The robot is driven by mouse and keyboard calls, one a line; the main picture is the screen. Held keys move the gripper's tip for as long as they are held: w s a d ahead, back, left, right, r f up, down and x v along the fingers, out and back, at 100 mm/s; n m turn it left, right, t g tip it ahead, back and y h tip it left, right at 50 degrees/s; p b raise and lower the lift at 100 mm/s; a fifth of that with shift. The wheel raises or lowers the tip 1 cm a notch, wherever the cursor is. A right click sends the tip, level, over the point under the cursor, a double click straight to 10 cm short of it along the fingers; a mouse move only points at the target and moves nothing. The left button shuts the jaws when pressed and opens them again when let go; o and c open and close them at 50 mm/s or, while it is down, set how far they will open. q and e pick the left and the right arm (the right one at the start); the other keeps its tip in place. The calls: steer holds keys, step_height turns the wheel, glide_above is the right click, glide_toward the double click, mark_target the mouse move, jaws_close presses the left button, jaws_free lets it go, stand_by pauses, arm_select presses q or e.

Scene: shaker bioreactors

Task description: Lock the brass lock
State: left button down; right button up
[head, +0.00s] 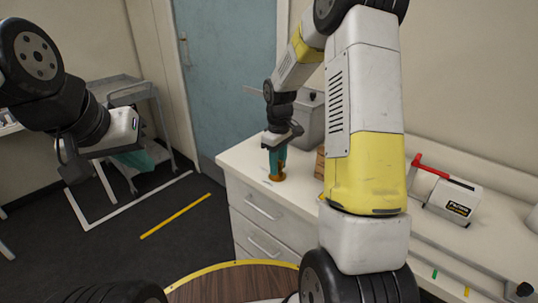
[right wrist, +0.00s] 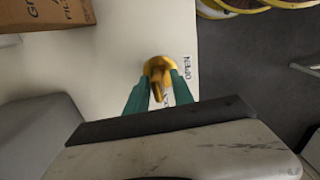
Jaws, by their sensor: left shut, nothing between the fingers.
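The brass lock (head: 277,177) stands on the white counter near its front left edge. In the right wrist view it is a round brass base with an upright handle (right wrist: 157,72). My right gripper (head: 276,162) is directly above it, pointing down. Its teal fingers (right wrist: 160,82) straddle the handle, with a gap seeming to show beside it, so they look open around it. Dark lettering reading "OPEN" (right wrist: 188,68) is on the counter beside the lock. My left gripper (head: 137,162) is shut and empty, over the floor at the left, far from the lock.
A grey box (head: 311,118) stands behind the lock, and a cardboard box (right wrist: 48,14) shows in the wrist view. A white device with a red handle (head: 455,201) sits further right on the counter (head: 240,158). A grey cart (head: 130,90) stands at the left by the blue door (head: 228,75).

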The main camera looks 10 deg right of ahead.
steer(key=shift+a, duration=0.1)
steer(key=shift+r, duration=0.3)
step_height(320, 180, up, 6)
steer(key=shift+r, duration=0.15)
steer(key=s+r+m+t, duration=0.2)
steer(key=s+r, duration=0.3)
steer(key=s, duration=0.3)
steer(key=s+a+r+m+t+y, duration=0.1)
steer(key=s+r+m+t, duration=0.1)
steer(key=s+r, duration=0.3)
steer(key=s+a+r+m+t+y, duration=0.1)
steer(key=s+r, duration=0.4)
steer(key=s, duration=0.6)
steer(key=shift+s+m+t, duration=0.15)
steer(key=shift+m+t, duration=0.45)
steer(key=shift+m, duration=0.7)
steer(key=shift+r, duration=0.1)
